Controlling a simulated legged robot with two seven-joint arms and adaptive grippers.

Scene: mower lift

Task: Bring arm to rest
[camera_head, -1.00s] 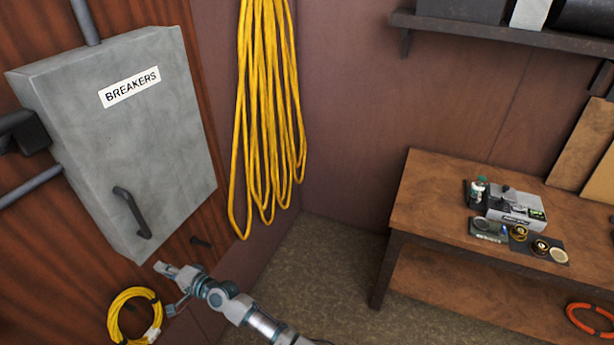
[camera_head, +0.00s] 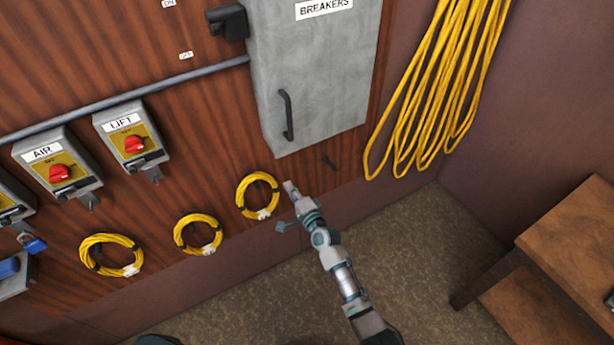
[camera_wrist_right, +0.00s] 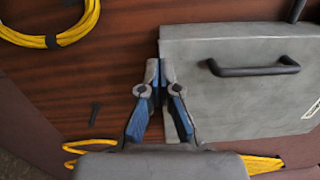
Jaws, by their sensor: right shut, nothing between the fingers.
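My right gripper (camera_head: 291,190) reaches up from the lower right in the head view, just right of a coiled yellow cable and below the grey breaker box (camera_head: 318,75). In the right wrist view the right gripper's fingers (camera_wrist_right: 159,68) are together with nothing between them. Behind them are the box's edge and the brown wood panel. The breaker box door handle (camera_wrist_right: 255,68) is apart from the fingers. My left gripper does not show.
Coiled yellow cables (camera_head: 198,234) hang low on the wood wall. The LIFT switch (camera_head: 132,140) and AIR switch (camera_head: 58,168) have red knobs. Long yellow cable loops (camera_head: 440,90) hang at the right. A wooden bench (camera_head: 575,245) stands at the right edge; open floor lies before it.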

